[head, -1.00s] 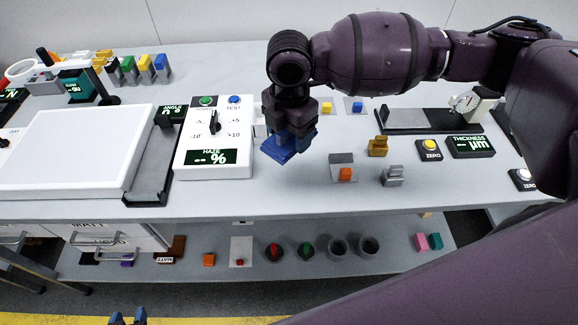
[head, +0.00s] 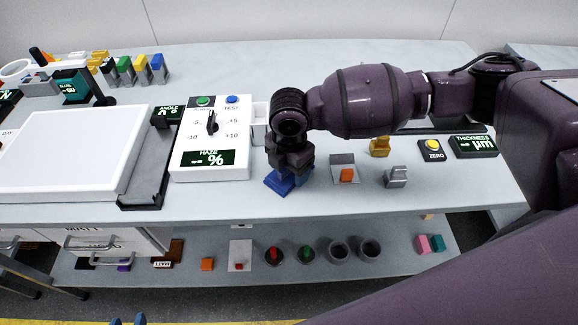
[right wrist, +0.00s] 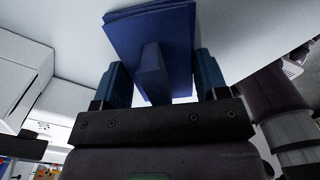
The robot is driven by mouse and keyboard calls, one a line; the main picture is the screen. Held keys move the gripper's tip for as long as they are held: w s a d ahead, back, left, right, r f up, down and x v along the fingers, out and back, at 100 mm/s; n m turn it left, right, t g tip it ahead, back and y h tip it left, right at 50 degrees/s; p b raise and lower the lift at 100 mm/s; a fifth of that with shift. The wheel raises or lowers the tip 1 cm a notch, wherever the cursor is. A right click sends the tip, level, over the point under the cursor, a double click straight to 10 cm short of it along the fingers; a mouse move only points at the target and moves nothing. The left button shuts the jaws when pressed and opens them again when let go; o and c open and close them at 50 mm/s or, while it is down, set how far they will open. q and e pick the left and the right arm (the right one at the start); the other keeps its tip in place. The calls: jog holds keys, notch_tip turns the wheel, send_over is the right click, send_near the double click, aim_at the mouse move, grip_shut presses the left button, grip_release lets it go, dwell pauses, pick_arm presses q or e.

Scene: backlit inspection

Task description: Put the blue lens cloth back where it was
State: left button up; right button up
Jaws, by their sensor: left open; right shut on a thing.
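The blue lens cloth (head: 278,184) is a flat dark blue stack with a raised grip piece. It is at the bench top, just right of the haze meter; I cannot tell whether it rests there or hangs slightly above. My right gripper (head: 291,174) points down over it and is shut on it. In the right wrist view the cloth (right wrist: 150,30) lies beyond my fingers, its grip piece between them. My left gripper (head: 128,321) is open and empty at the bottom edge, low in front of the bench; only its fingertips show.
The white haze meter (head: 211,165) stands left of the cloth. A grey pad with an orange block (head: 347,175) lies close on the right, with a grey metal block (head: 396,177) beyond. The bench front edge is near. A lower shelf (head: 330,278) holds several small parts.

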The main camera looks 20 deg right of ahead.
jog(key=o, duration=0.8)
jog(key=shift+c, duration=0.2)
jog(key=shift+o, duration=0.6)
pick_arm(q)
jog(key=shift+s+a+f, duration=0.1)
jog(key=shift+s, duration=0.15)
pick_arm(e)
notch_tip(320, 180, up, 11)
jog(key=shift+r+p, duration=0.15)
jog(key=shift+p, duration=0.7)
pick_arm(q)
jog(key=shift+r, duration=0.75)
pick_arm(e)
jog(key=shift+r, duration=0.45)
pick_arm(q)
jog(key=shift+w+r, duration=0.15)
